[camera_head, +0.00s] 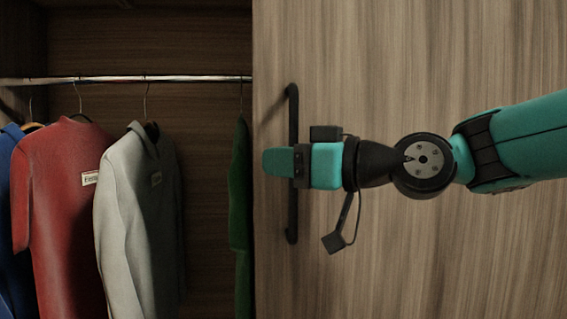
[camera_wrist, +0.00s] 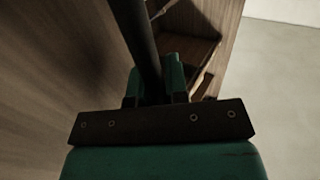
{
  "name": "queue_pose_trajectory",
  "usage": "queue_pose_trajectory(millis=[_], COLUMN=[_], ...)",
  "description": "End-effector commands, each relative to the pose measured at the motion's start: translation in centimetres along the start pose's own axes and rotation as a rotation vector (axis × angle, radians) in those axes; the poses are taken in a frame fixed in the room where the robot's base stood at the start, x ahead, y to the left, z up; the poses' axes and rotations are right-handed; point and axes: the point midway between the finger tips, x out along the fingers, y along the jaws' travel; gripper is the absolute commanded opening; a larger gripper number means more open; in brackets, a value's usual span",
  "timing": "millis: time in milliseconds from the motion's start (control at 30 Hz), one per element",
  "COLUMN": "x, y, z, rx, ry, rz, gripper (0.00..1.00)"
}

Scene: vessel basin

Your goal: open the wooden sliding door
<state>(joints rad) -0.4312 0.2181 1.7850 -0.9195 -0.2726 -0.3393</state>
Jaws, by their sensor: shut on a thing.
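The wooden sliding door (camera_head: 400,50) fills the right side of the head view. Its left edge stands near the middle, and the wardrobe is open to the left of it. A dark vertical bar handle (camera_head: 292,110) is mounted near that edge. My gripper (camera_head: 278,162) is shut on the handle at about its mid-height. In the wrist view, the dark handle bar (camera_wrist: 137,45) runs between the green fingers (camera_wrist: 156,85). The part of the handle inside the fingers is hidden.
In the open part, a red garment (camera_head: 62,190), a grey one (camera_head: 125,220), a blue one (camera_head: 12,230) and a green one (camera_head: 240,200) hang from a metal rail (camera_head: 120,79). The green one is partly hidden by the door. Pale floor (camera_wrist: 285,80) shows in the wrist view.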

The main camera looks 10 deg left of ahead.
Motion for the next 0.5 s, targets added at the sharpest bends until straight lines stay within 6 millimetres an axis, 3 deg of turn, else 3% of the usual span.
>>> queue_pose_trajectory(millis=[133,167,200,500], x=[-0.06,-0.07,-0.07,-0.07], y=[0.04,0.05,0.06,0.11], z=[0.04,0.04,0.03,0.0], rx=[0.001,0.001,0.001,0.0], ry=[-0.002,-0.002,-0.002,0.0], rz=[0.001,0.002,0.002,0.004], gripper=[0.0,0.17,0.25,0.25])
